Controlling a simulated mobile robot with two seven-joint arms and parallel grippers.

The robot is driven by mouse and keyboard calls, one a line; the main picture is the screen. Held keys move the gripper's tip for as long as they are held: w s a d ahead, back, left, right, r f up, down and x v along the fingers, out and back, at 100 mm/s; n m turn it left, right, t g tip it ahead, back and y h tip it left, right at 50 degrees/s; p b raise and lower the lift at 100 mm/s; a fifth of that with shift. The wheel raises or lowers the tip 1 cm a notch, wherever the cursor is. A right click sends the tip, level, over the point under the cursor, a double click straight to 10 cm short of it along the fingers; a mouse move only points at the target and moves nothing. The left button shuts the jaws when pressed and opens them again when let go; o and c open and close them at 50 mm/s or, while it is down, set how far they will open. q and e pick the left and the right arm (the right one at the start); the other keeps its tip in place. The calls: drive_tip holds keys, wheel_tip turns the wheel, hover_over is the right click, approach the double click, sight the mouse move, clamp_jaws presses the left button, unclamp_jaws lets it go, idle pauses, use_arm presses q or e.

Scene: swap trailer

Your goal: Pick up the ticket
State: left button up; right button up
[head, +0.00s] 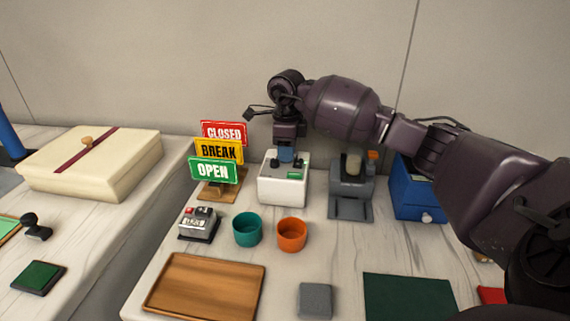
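I cannot make out a ticket for certain. My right gripper (287,152) points down at the top of a small white box-shaped device (284,190) with a green label on its front. A small blue piece shows at the fingertips, against the back of the device's top. I cannot tell whether it is part of the gripper or something between the fingers, nor whether the fingers are open or shut. My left gripper is out of view.
CLOSED, BREAK and OPEN signs (213,170) stand left of the device. A grey machine (350,188) and a blue box (412,200) stand right. In front are a numbered stamp (199,224), teal cup (247,230), orange cup (291,235) and wooden tray (205,288).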

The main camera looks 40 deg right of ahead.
drive_tip(key=shift+r, duration=0.15)
clamp_jaws()
idle(0.4)
drive_tip(key=shift+r, duration=0.35)
use_arm(q)
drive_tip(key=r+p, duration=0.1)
drive_tip(key=p, duration=0.2)
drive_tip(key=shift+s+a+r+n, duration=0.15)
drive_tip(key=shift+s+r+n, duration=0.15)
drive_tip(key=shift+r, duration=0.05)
use_arm(e)
wheel_tip(320, 180, up, 19)
drive_tip(key=shift+r, duration=0.15)
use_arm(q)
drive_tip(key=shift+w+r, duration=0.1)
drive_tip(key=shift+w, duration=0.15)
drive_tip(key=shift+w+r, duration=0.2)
